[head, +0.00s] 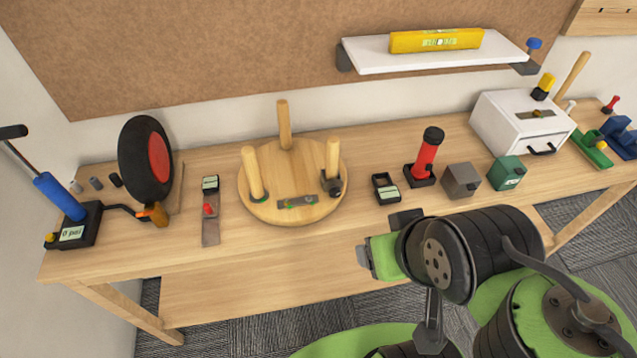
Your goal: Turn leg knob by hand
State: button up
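A round wooden stool seat (290,214) lies upside down on the workbench with three wooden legs standing up from it. The right leg (332,156) has a dark knob-like fitting (331,184) at its base. The left leg (253,172) has a small green ring at its base, and the back leg (284,125) stands behind. A grey plate with green marks (298,201) lies on the seat's front part. My gripper (364,258) is in front of the bench edge, right of and nearer than the stool, apart from it. Its fingers are too small and turned to read.
A tire pump (62,200) and a wheel (147,160) stand at the left. A red-handled tool (426,158), a grey box (461,181), a green box (506,173) and a white case (522,121) stand at the right. A shelf (433,54) holds a yellow level (437,40).

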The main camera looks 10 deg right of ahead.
aim_at(336, 192)
jog(key=j, duration=1.6)
jog(key=z, duration=0.05)
